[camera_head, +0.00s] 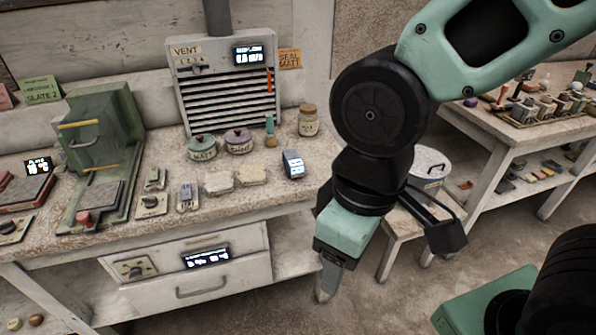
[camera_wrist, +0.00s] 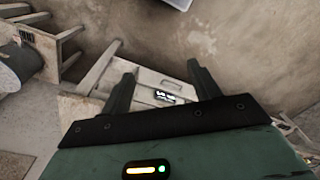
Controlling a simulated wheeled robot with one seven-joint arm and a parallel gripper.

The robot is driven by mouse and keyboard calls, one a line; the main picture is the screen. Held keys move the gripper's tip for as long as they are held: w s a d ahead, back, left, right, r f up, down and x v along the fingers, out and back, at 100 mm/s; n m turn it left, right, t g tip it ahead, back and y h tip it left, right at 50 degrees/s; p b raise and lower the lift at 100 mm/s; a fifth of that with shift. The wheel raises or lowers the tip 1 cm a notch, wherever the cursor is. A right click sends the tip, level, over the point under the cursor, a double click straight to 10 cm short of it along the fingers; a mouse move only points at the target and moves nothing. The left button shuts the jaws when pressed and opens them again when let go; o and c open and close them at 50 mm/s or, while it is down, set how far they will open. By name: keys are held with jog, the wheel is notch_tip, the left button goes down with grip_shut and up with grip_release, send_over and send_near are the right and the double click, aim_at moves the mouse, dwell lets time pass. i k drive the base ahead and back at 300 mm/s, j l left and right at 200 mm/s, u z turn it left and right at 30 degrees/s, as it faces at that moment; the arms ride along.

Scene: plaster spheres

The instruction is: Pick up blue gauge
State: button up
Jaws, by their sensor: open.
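A small blue and white block with a display, which looks like the blue gauge (camera_head: 292,163), stands on the bench top near its right end in the head view. My gripper (camera_head: 328,282) hangs pointing down in front of and to the right of the bench, apart from that block and lower than the bench top. In the wrist view my gripper (camera_wrist: 162,76) has its two fingers spread with nothing held between them. I cannot make out the gauge in the wrist view.
The bench (camera_head: 240,205) also bears two lidded pots, a jar (camera_head: 308,120), two pale lumps, small switch boxes and a green press (camera_head: 100,140). A vent unit (camera_head: 225,85) stands behind. A stool with a pail (camera_head: 428,168) and another table (camera_head: 500,145) are at right.

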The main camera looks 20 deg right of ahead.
aim_at(294, 166)
jog(key=i+j+z, duration=0.1)
jog(key=z, duration=0.3)
jog(key=j+z, duration=0.25)
jog(key=z, duration=0.15)
jog(key=i+j+z, duration=0.1)
jog(key=j, duration=0.4)
jog(key=i+j+z, duration=0.1)
jog(key=j, duration=0.4)
jog(key=i+j+z, duration=0.1)
jog(key=j, duration=0.4)
jog(key=i+j+z, duration=0.1)
jog(key=j, duration=0.4)
